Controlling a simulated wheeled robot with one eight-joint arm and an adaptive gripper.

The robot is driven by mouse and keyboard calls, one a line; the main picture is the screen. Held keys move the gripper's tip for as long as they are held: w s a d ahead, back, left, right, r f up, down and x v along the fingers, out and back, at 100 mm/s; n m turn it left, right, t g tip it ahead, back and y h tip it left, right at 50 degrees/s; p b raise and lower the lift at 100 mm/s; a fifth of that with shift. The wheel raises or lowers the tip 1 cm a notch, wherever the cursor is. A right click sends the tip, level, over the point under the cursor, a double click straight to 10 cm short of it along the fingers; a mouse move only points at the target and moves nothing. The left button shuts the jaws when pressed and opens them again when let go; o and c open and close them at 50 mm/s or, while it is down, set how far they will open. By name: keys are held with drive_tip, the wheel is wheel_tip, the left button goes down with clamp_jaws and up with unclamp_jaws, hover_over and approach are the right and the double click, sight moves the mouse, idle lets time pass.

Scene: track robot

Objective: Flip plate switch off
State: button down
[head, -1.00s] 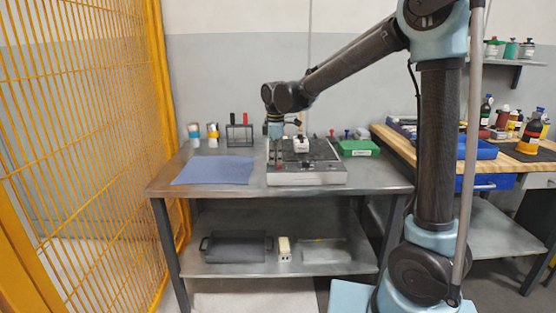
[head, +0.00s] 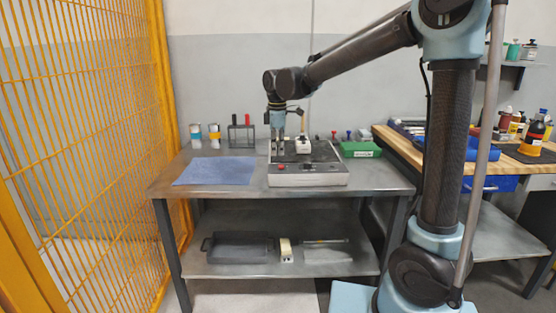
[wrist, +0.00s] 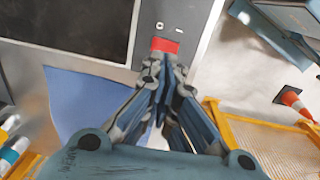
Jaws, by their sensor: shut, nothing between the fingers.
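The plate unit (head: 320,179) is a light grey box with a dark top on the metal table. My gripper (head: 277,153) is over the left part of the unit, above and behind the switch in the head view. In the wrist view my gripper (wrist: 163,64) is shut and empty, its tips just below the switch in the picture. I cannot tell contact or the switch's position.
A blue mat (head: 215,171) lies left of the unit. A white object (head: 302,145) stands on its dark top, and a green box (head: 360,149) is to the right. Yellow mesh fencing (head: 90,150) stands close on the left. The table's front strip is clear.

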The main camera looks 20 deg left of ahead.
wheel_tip(320, 180, up, 10)
drive_tip(key=w, duration=0.1)
drive_tip(key=shift+a+f, duration=0.2)
drive_tip(key=shift+f, duration=0.05)
drive_tip(key=s+d+f+m, duration=0.2)
drive_tip(key=d+m, duration=0.1)
drive_tip(key=d, duration=0.7)
drive_tip(key=s+d+f+m, duration=0.2)
drive_tip(key=d+m, duration=0.2)
drive_tip(key=d, duration=0.6)
drive_tip(key=s+d+f+m, duration=0.2)
drive_tip(key=d+m, duration=0.1)
drive_tip(key=d, duration=0.7)
drive_tip(key=s+d+f+m+t, duration=0.1)
drive_tip(key=s+d+f+m, duration=1)
drive_tip(key=s+d+f, duration=0.4)
wheel_tip(320, 180, down, 2)
drive_tip(key=shift+s+t, duration=0.3)
